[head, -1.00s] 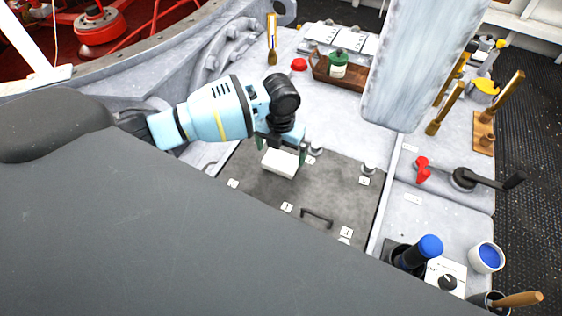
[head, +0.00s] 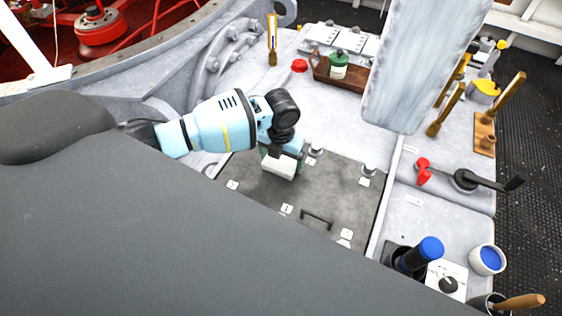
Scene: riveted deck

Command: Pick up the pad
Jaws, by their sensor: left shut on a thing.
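The white pad (head: 279,167) is a small pale block over the dark grey plate at the middle of the head view. My left gripper (head: 281,156) points down and is shut on the pad from above. The gripper hides the pad's upper part. I cannot tell whether the pad's underside touches the plate. My right gripper is not in view.
The dark plate (head: 258,192) has a handle (head: 317,217), knobs and small labels. A wooden tray (head: 340,79) with a green-topped bottle stands behind. A pale post (head: 420,65) stands right of it. A red-handled lever (head: 424,170) and blue-topped cylinder (head: 431,247) are at right.

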